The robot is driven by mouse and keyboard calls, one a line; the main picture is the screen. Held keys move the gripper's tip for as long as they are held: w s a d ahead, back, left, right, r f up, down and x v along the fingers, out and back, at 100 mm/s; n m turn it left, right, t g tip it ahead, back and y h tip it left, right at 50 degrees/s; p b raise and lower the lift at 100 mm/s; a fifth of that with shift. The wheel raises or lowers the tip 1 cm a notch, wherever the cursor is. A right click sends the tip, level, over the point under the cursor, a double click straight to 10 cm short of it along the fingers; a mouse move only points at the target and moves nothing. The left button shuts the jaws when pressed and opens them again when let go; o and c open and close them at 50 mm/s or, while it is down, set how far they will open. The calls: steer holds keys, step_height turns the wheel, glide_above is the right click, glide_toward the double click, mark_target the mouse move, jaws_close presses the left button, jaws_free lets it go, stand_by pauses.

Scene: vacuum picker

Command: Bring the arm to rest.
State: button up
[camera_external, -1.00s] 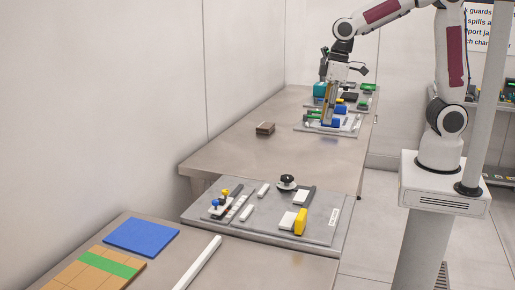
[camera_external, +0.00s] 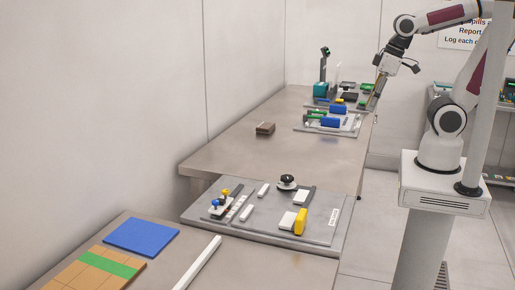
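My gripper (camera_external: 372,106) hangs from my arm at the upper right of the external view. It points down and slightly left, at the right edge of the far table (camera_external: 240,137). It appears close to the right side of the grey board with blue and green parts (camera_external: 345,129), but I cannot tell whether it touches anything. The fingers are too small and too much in line with the view to show a gap. I see no object clearly held in them.
A brown block (camera_external: 265,128) lies on the far table. A grey panel (camera_external: 262,233) with knobs and a yellow block stands in the middle. A blue mat (camera_external: 141,237) lies on the near table. A grey vertical post (camera_external: 485,110) stands beside my base.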

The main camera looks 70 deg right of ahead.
steer(key=shift+s+d+r+m+t, duration=0.5)
steer(key=shift+s+d+r+t, duration=0.5)
steer(key=shift+s+d+r, duration=0.35)
steer(key=shift+s+a+r, duration=0.1)
stand_by(0.5)
